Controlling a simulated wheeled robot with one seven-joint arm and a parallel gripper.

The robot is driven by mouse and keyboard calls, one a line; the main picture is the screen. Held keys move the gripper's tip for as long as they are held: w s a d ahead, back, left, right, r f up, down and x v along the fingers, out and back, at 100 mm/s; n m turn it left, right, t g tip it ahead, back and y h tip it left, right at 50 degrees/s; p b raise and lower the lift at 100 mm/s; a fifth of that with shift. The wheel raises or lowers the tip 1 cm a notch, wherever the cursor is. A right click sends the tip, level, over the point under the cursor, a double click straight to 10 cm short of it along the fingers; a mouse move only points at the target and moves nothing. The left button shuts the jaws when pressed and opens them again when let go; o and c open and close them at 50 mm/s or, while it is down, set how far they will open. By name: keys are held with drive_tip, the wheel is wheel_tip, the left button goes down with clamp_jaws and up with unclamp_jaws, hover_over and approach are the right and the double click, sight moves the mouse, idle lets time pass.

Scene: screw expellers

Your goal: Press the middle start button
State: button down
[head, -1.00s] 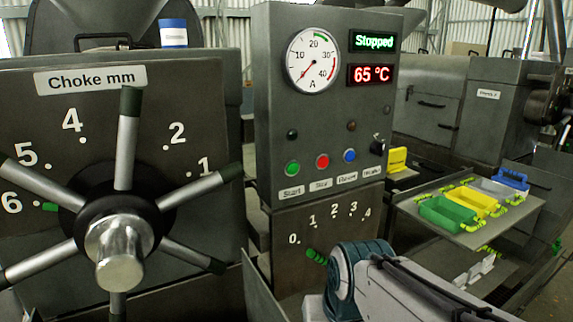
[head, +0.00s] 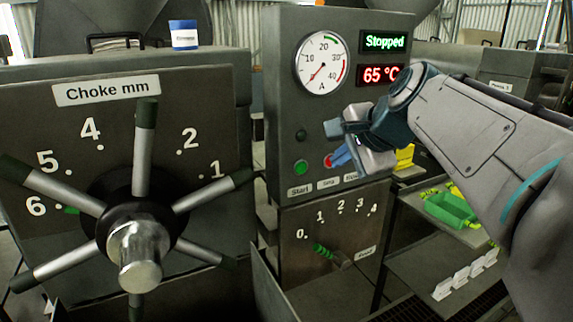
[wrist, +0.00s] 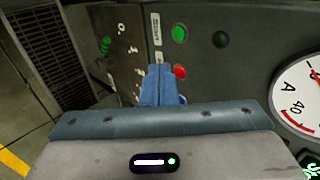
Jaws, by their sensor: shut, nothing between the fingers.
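The control panel (head: 285,90) carries a round green button (head: 301,167) above a label reading Start (head: 300,190). The green button also shows in the wrist view (wrist: 180,34), uncovered. A red button (head: 328,161) sits to its right, partly behind my fingers. In the wrist view the red button (wrist: 180,72) lies close beside the fingertips; I cannot tell whether they touch. My gripper (head: 338,157) has blue fingers, shut and empty, in front of the panel to the right of the green button. The fingers also show in the wrist view (wrist: 158,72).
The display reads Stopped (head: 384,42), with 65 °C (head: 380,75) below. A dial gauge (head: 321,62) is beside them. A large spoked choke handwheel (head: 135,245) stands at the left. A small green-handled lever (head: 325,251) sticks out below the buttons.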

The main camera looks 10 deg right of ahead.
sight(301, 166)
drive_tip(key=shift+w+a+r+p+x, duration=0.1)
drive_tip(key=shift+w+r+p+x, duration=0.3)
drive_tip(key=shift+x, duration=1.75)
drive_tip(key=shift+w+a+r+p+x, duration=0.1)
drive_tip(key=shift+w+r+p+x, duration=0.25)
drive_tip(key=shift+x, duration=1.8)
drive_tip(key=shift+w+a+r+p+x, duration=0.1)
drive_tip(key=shift+r+p+x, duration=0.3)
drive_tip(key=shift+x, duration=1.8)
drive_tip(key=shift+f, duration=0.15)
drive_tip(key=shift+w+a+p, duration=0.15)
drive_tip(key=shift+w+p, duration=0.2)
drive_tip(key=shift+w, duration=0.2)
drive_tip(key=shift+r, duration=0.25)
